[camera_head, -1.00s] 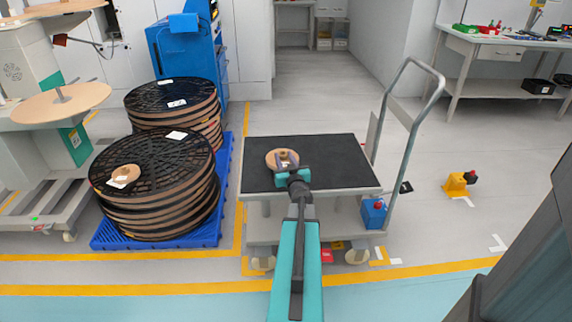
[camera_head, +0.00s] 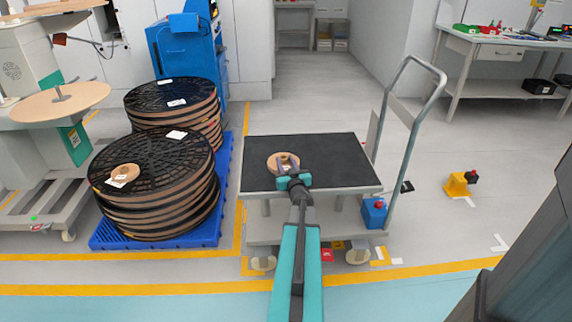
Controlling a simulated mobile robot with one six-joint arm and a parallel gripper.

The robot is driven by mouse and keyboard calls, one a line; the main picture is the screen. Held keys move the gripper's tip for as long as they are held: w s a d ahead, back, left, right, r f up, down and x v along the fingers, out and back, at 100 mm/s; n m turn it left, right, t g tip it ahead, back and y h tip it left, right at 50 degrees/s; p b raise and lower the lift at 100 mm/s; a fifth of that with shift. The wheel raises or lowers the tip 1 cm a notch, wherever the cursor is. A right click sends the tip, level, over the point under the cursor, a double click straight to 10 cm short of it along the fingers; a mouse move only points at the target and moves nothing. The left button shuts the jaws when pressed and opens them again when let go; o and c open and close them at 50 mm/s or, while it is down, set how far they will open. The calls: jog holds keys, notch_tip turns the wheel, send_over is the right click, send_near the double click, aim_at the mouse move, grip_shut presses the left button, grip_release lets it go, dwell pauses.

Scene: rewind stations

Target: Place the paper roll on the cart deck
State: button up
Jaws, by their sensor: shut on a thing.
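The paper roll (camera_head: 275,161) is a small tan disc with a hole in its middle. It shows at the left part of the black cart deck (camera_head: 335,150), in the head view. My gripper (camera_head: 289,165) reaches over the deck from the front and is shut on the roll's right side. The jaws hide part of the roll. I cannot tell whether the roll touches the deck or hangs just above it. The cart has a tall grey push handle (camera_head: 432,90) on its right.
A second tan roll (camera_head: 125,173) lies on stacked black reels (camera_head: 150,185) on a blue pallet (camera_head: 228,185) at left. A blue box (camera_head: 375,212) sits low on the cart. A yellow device (camera_head: 456,185) stands on the floor at right. A workbench (camera_head: 510,50) stands at back right.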

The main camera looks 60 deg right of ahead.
jog(key=shift+f, duration=0.15)
jog(key=o, duration=1.2)
jog(key=shift+r, duration=0.2)
jog(key=shift+p+v, duration=0.65)
jog(key=shift+v, duration=5.35)
